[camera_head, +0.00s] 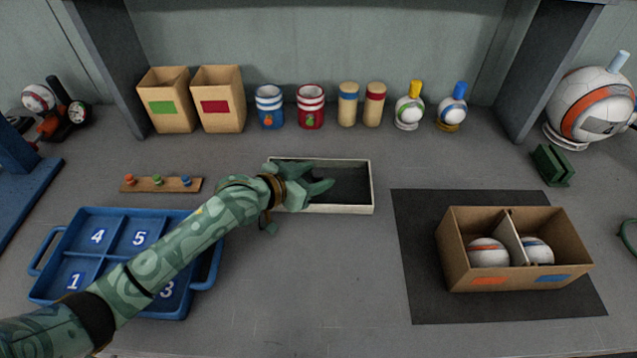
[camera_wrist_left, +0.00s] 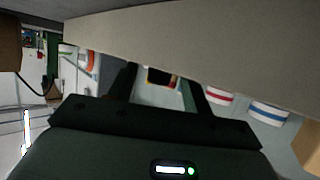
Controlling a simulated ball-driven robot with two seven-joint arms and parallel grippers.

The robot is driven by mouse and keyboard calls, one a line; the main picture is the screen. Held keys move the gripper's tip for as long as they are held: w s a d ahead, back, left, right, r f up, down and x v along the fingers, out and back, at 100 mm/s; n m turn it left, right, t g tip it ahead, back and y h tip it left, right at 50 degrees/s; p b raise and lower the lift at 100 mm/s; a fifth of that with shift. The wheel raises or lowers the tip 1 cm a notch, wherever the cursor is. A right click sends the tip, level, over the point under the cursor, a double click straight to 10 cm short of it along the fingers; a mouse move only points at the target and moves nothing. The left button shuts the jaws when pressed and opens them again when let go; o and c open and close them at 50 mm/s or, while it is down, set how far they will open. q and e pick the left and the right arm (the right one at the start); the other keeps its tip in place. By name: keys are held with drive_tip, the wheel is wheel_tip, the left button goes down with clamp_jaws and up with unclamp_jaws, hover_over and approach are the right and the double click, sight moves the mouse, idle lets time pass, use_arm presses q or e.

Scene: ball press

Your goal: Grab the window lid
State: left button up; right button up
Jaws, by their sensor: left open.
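A shallow rectangular piece with a pale rim and dark middle (camera_head: 372,187), which looks like the window lid, lies on the grey bench at centre. My left gripper (camera_head: 320,178) is open over its left part and hides some of it. I cannot tell whether the fingers touch the rim. In the left wrist view, a broad pale surface (camera_wrist_left: 215,42), probably the lid's rim up close, crosses the top, with my dark left gripper fingers (camera_wrist_left: 160,82) below it. My right gripper is not in view.
A blue numbered tray (camera_head: 208,284) lies partly under my left arm. A divided cardboard box (camera_head: 455,262) with two balls stands on a dark mat (camera_head: 425,305) at right. Boxes, striped jars (camera_head: 270,105) and bottles line the back. The front centre is clear.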

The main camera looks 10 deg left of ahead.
use_arm(q)
drive_tip(key=shift+s+r, duration=0.1)
drive_tip(key=shift+c, duration=0.3)
drive_tip(key=c, duration=1)
drive_tip(key=shift+r, duration=0.1)
